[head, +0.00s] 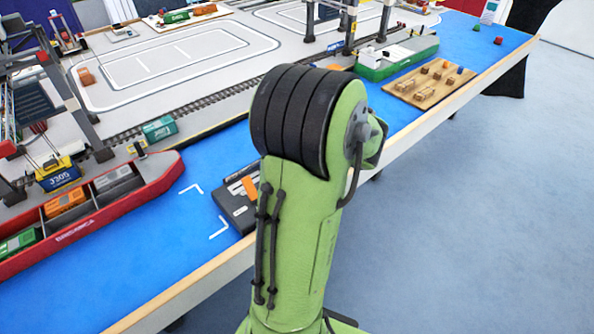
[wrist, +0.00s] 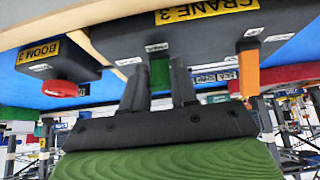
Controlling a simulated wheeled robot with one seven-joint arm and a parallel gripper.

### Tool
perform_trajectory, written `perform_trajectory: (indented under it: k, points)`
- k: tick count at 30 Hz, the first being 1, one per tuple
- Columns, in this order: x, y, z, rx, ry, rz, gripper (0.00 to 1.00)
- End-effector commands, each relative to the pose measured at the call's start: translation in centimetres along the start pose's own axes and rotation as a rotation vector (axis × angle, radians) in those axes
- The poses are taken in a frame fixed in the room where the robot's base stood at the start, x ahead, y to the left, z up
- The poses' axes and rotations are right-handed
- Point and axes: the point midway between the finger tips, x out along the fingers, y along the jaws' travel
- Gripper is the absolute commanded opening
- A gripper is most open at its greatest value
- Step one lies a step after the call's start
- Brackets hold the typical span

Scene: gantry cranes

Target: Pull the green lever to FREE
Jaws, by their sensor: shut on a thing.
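The green lever (wrist: 160,74) sticks out of the dark CRANE 3 control box (wrist: 205,40) in the wrist view, which looks upside down. My gripper (wrist: 159,82) has its two dark fingers on either side of the lever and is shut on it. Small white labels sit on the box near the lever; I cannot read FREE on any of them. In the head view the control box (head: 229,206) is partly visible on the blue table, but my arm hides the green lever and my gripper.
An orange lever (wrist: 249,76) stands to the right of the green one in the wrist view. A BOOM 3 box (wrist: 62,66) with a red button (wrist: 60,88) is at left. A red ship (head: 105,205) lies left of the control box in the head view.

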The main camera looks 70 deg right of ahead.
Motion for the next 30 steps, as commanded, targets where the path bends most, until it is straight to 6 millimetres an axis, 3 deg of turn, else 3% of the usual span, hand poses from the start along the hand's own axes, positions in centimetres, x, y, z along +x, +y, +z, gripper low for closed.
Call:
perform_trajectory:
  k: [11, 12, 15, 25, 30]
  points:
    - [0.0, 0.0, 0.0, -0.001, 0.005, 0.001, 0.00]
    - [0.0, 0.0, 0.0, -0.001, 0.005, 0.001, 0.34]
    - [0.0, 0.0, 0.0, 0.000, 0.004, 0.000, 0.49]
    - [-0.5, 0.0, 0.0, 0.000, 0.004, 0.001, 0.49]
    - [-4.2, 0.1, -0.2, 0.000, 0.005, 0.005, 0.49]
